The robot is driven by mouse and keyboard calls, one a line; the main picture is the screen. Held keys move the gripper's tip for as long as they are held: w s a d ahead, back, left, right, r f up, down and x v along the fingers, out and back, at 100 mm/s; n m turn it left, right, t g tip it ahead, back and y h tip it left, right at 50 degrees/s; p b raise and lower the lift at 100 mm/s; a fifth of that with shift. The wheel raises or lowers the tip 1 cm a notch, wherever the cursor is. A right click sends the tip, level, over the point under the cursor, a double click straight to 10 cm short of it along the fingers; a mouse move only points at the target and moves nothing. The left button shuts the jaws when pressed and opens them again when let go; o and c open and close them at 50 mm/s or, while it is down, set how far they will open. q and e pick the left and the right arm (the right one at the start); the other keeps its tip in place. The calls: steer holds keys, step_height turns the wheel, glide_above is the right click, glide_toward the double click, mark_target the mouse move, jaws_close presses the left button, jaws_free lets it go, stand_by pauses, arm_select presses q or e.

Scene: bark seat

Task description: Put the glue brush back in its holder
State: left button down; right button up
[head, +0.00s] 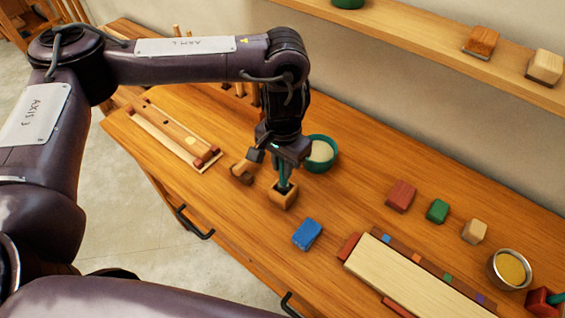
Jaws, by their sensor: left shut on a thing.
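My left gripper (282,166) points down over the workbench. It is shut on the glue brush (283,173), whose teal handle shows upright between the fingers. Directly below is the holder (283,198), a small wooden block with a dark opening in its top. The brush's lower end is at the holder's opening; I cannot tell how deep it sits or whether it touches. The fingers hide part of the brush. My right gripper is not in view.
A teal bowl (322,153) of pale paste stands close behind the gripper. A wooden piece (242,171) lies just left of the holder. A blue block (307,234) is in front. Red (401,196) and green (438,211) blocks and a long board (410,279) lie right.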

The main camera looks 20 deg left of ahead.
arm_select(q)
steer(key=shift+f, duration=0.25)
steer(key=c, duration=1.2)
jaws_free()
steer(key=shift+c, duration=0.2)
steer(key=shift+r, duration=3.9)
steer(key=shift+f, duration=0.1)
